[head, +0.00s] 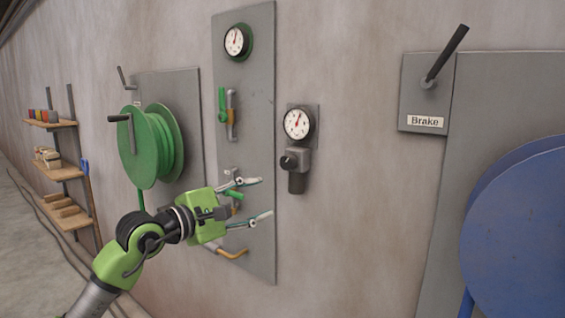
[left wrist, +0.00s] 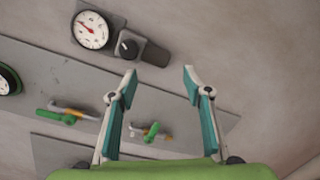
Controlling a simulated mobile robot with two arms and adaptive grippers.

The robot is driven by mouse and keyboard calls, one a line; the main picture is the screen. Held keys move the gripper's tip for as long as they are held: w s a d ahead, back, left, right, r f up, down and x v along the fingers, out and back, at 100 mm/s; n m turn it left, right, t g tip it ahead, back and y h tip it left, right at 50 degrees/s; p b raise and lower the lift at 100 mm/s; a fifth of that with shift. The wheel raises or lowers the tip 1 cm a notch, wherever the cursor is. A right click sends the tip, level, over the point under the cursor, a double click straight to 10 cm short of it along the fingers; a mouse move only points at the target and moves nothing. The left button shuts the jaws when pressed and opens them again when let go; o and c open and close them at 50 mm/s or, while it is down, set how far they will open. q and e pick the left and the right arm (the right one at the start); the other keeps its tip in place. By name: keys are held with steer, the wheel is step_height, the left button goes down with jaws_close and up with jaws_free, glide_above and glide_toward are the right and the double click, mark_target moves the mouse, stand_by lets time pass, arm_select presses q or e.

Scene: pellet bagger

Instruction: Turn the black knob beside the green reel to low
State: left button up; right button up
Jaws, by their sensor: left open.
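A round black knob (head: 289,162) sits on the front of a grey regulator body (head: 297,181) on the wall, below a white dial gauge (head: 298,123). The knob also shows in the left wrist view (left wrist: 128,47). The green reel (head: 153,145) is farther left, with a grey panel between it and the regulator. I cannot read any marking on the knob. My left gripper (head: 265,197) is open and empty, left of and below the knob, in front of the grey panel. In the left wrist view, the knob appears beyond the left fingertip, apart from it.
The tall grey panel (head: 245,90) carries a gauge (head: 236,41), a green-handled valve (head: 224,105) and pipe fittings close behind my left gripper. A brake lever (head: 445,55) and a blue reel (head: 520,225) stand to the right. Wall between regulator and brake plate is clear.

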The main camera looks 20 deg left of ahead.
mark_target(285, 164)
arm_select(q)
step_height(285, 164, up, 6)
steer(key=a+m+t+y, duration=0.1)
steer(key=m+y, duration=0.1)
steer(key=m, duration=0.1)
steer(key=p+x, duration=0.5)
steer(key=x, duration=0.7)
steer(key=shift+d+f+p, duration=0.1)
steer(key=shift+d+p, duration=0.1)
steer(key=shift+p, duration=0.1)
arm_select(e)
steer(key=r, duration=0.2)
steer(key=d+r, duration=0.1)
steer(key=r, duration=0.2)
steer(key=shift+w+d+r, duration=0.2)
steer(key=shift+w+r, duration=0.15)
steer(key=shift+a, duration=0.1)
arm_select(q)
steer(key=c, duration=1.1)
arm_select(e)
steer(key=shift+a, duration=0.1)
